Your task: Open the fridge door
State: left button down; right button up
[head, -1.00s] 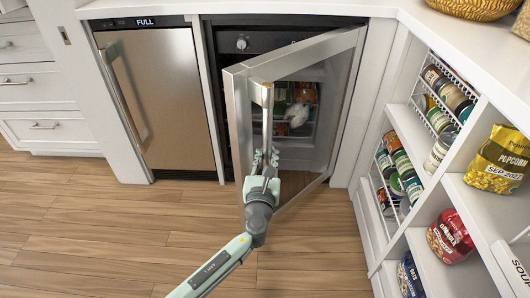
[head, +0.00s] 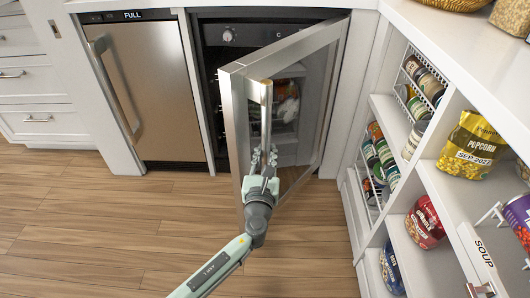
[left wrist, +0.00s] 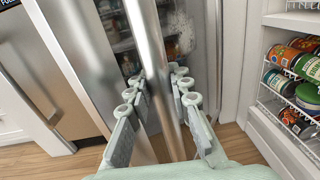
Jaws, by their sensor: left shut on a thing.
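The fridge door (head: 305,92) is a metal-framed glass door, standing partly open and swung out from the fridge (head: 229,36) under the counter. Its vertical bar handle (head: 265,108) is on the door's free edge side. My left gripper (head: 263,160) is shut on the lower part of the handle. In the left wrist view, my left gripper's fingers (left wrist: 160,95) lie on both sides of the metal handle (left wrist: 150,50). Items inside the fridge show dimly through the glass. My right gripper is not in view.
A closed steel appliance (head: 147,95) marked FULL stands left of the fridge. Open shelves on the right hold spice jars (head: 430,85), a popcorn bag (head: 470,145) and other packets. The wooden floor (head: 110,225) in front is clear.

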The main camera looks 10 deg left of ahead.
aim_at(266, 127)
pick_arm(q)
jog(key=shift+f, duration=0.25)
jog(key=c, duration=1.4)
grip_release()
jog(key=shift+r, duration=0.1)
jog(key=shift+o, duration=0.2)
notch_tip(266, 127, up, 10)
jog(key=shift+r, duration=0.1)
jog(key=shift+c, duration=0.5)
